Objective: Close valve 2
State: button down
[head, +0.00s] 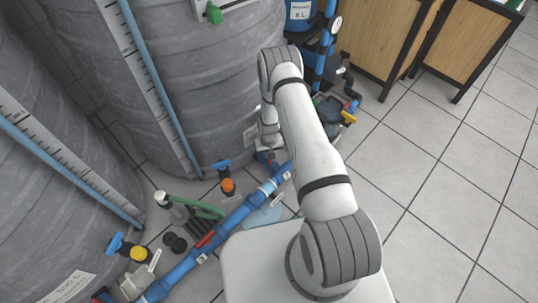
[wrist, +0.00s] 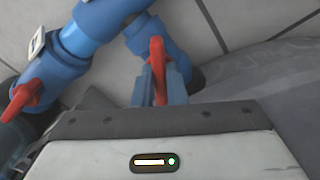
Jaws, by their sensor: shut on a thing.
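In the wrist view, a red valve handle (wrist: 157,60) stands on a blue pipe branch (wrist: 144,35). My gripper (wrist: 161,84) has its two fingers on either side of this handle and is shut on it. The handle points up the picture; its angle to the pipe is hard to judge. No number can be read on this valve, so I cannot confirm that it is valve 2. In the head view, my gripper (head: 268,156) is low beside the grey tank, largely hidden by my arm.
A second red handle (wrist: 25,97) sits on the blue pipe at left. A large grey tank (head: 215,80) stands close behind. An orange-capped fitting (head: 228,187) and a green hose (head: 205,208) lie nearby. Tiled floor (head: 440,190) at right is clear.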

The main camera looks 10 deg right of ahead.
jog(key=m+b, duration=0.1)
jog(key=m, duration=0.5)
jog(key=shift+m, duration=0.3)
jog(key=m+b, duration=0.1)
jog(key=m, duration=0.3)
jog(key=shift+w+m, duration=0.1)
jog(key=shift+m, duration=0.2)
jog(key=shift+a, duration=0.1)
jog(key=c, duration=1.5)
grip_release()
jog(key=shift+o, duration=0.2)
notch_tip(320, 180, up, 8)
jog(key=p, duration=0.3)
jog(key=shift+f, duration=0.1)
